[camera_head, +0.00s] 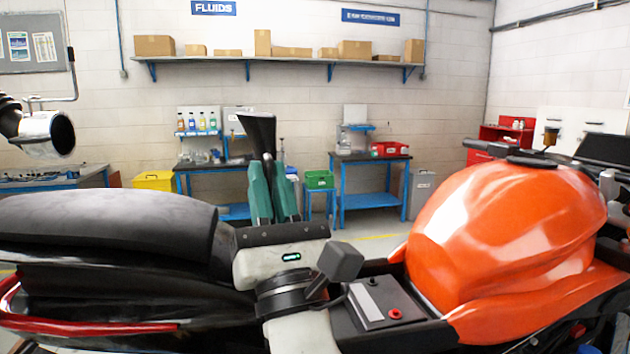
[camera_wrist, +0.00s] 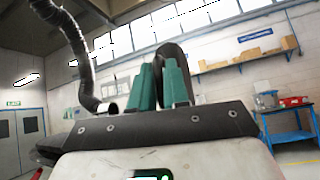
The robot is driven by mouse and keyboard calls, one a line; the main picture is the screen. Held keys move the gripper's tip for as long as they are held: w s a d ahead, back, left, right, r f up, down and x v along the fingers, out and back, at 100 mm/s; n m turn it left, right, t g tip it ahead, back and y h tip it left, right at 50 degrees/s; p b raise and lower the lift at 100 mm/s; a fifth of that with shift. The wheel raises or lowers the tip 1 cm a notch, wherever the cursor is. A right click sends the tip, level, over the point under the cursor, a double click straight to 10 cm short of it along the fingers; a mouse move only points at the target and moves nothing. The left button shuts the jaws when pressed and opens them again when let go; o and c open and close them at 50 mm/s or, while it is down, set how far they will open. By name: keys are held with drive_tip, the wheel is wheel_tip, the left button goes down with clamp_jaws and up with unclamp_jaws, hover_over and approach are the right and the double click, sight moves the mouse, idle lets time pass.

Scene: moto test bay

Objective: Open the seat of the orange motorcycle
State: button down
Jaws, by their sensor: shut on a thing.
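The orange motorcycle (camera_head: 505,235) stands across the front of the head view, its tank at the right and its long black rear section (camera_head: 100,225) at the left. My gripper (camera_head: 268,165) points up between them, its green fingers shut on a black piece that looks like the seat (camera_head: 257,128). The seat stands steeply on edge above the fingers; its lower part is hidden by them. In the wrist view the seat (camera_wrist: 172,58) shows as a dark curved shape at my gripper (camera_wrist: 161,72).
Blue workbenches (camera_head: 372,180) stand along the back wall, below a shelf (camera_head: 285,57) with several cartons. A yellow bin (camera_head: 152,181) and a green bin (camera_head: 319,180) stand there too. A hose nozzle (camera_head: 47,135) hangs at the upper left.

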drive_tip(key=shift+s+a+n+g+y, duration=0.15)
drive_tip(key=shift+a+n+g+y, duration=0.15)
drive_tip(key=shift+a+n+y, duration=0.45)
drive_tip(key=shift+s+a+n+g+y, duration=0.1)
drive_tip(key=shift+a+n+g+y, duration=0.2)
drive_tip(key=shift+a+n+y, duration=0.45)
drive_tip(key=shift+d, duration=0.1)
drive_tip(key=c, duration=1.2)
unclamp_jaws()
drive_tip(key=shift+c, duration=0.2)
drive_tip(key=shift+f, duration=0.15)
drive_tip(key=b+v, duration=0.3)
drive_tip(key=v, duration=0.7)
drive_tip(key=shift+s+b, duration=0.3)
drive_tip(key=shift+b, duration=0.1)
drive_tip(key=shift+d+f, duration=0.15)
drive_tip(key=shift+f, duration=0.05)
